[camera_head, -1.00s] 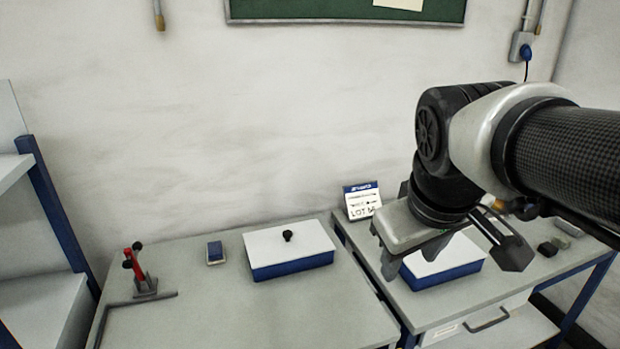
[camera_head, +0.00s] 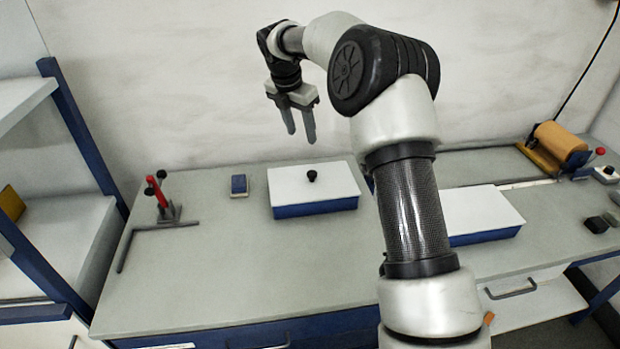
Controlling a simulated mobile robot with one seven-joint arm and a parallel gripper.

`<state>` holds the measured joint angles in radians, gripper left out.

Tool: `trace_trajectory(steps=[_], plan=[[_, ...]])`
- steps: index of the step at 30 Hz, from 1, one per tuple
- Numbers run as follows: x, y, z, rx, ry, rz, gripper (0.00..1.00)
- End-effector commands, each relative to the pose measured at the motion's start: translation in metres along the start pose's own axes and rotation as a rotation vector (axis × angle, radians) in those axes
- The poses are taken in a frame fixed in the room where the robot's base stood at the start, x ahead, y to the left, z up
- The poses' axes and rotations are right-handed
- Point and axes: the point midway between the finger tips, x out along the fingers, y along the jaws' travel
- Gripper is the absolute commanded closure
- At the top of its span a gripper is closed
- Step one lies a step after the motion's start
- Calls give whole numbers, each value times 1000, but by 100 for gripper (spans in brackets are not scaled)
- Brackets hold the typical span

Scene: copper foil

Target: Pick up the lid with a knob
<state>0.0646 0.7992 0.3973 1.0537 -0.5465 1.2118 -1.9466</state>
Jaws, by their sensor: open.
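The lid with a knob is a white flat lid (camera_head: 290,184) with a black round knob (camera_head: 312,175). It sits on a blue box (camera_head: 316,208) on the left table, near the wall. My gripper (camera_head: 300,138) is open and empty, fingers pointing down. In the picture it hangs just above the knob, apart from it. How far it is from the lid in depth is hard to tell.
A second blue box with a white top (camera_head: 480,212) stands on the right table, partly behind my arm. A red clamp-like tool (camera_head: 163,198) and a small blue block (camera_head: 239,185) are left of the lid. The front of the left table (camera_head: 230,270) is clear.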

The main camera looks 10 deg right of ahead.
Motion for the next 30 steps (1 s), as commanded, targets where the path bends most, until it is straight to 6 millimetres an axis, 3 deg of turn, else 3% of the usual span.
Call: trace_trajectory(steps=[8, 18, 30], plan=[[41, 3, 1, -50, 9, -7, 54], [112, 3, 1, -48, 8, -7, 54], [150, 2, 2, -46, 8, -6, 54]])
